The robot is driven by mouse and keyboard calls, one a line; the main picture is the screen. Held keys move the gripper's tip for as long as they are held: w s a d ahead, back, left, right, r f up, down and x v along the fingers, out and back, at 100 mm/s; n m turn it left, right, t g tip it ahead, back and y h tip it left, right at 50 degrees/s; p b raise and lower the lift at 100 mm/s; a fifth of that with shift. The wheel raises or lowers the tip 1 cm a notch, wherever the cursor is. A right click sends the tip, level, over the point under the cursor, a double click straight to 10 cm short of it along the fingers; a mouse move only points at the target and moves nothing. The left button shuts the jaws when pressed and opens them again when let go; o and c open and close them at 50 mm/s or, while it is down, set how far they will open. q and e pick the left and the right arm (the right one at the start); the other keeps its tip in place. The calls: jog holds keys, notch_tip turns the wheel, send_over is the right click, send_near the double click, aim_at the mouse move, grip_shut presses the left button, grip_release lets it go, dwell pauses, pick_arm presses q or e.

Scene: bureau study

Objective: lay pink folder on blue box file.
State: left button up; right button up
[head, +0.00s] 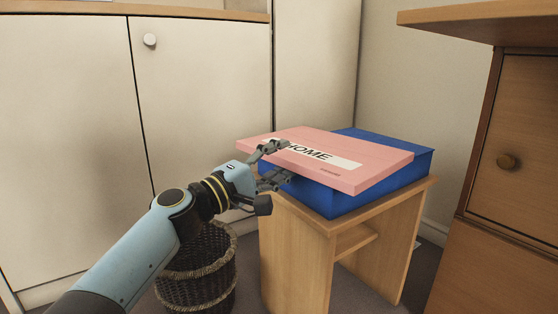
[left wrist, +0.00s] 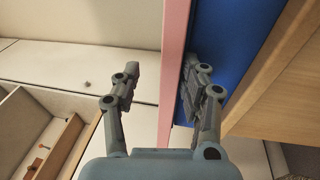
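The pink folder (head: 372,161), with a white label reading "HOME", lies on top of the blue box file (head: 372,201). It looks about flat and sticks out past the box file's left side, leaving a blue strip bare at the back right. My left gripper (head: 277,163) is at the folder's overhanging left edge, one finger above it and one below. In the left wrist view the fingers (left wrist: 158,85) are spread, with the folder's edge (left wrist: 175,50) between them and a clear gap to one finger. The box file (left wrist: 228,45) shows behind the other finger. My right gripper is out of view.
The box file stands on a small wooden stand (head: 297,252). A wicker basket (head: 200,268) is on the floor beside it, below my left arm. A wooden desk (head: 510,150) stands close on the right, and pale cupboards (head: 205,100) line the back left.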

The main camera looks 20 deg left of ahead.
pick_arm(q)
jog(key=o, duration=0.6)
jog(key=shift+f, duration=0.15)
jog(key=shift+w+a+r+b+v, duration=0.1)
jog(key=shift+a+r+b+v, duration=0.15)
jog(key=shift+v, duration=1.2)
jog(key=shift+w+a+r+b+v, duration=0.1)
jog(key=shift+a+r+b+v, duration=0.2)
jog(key=shift+v, duration=1.2)
jog(key=shift+a+r+b+v, duration=0.1)
jog(key=shift+r+b+v, duration=0.2)
jog(key=shift+v, duration=1.15)
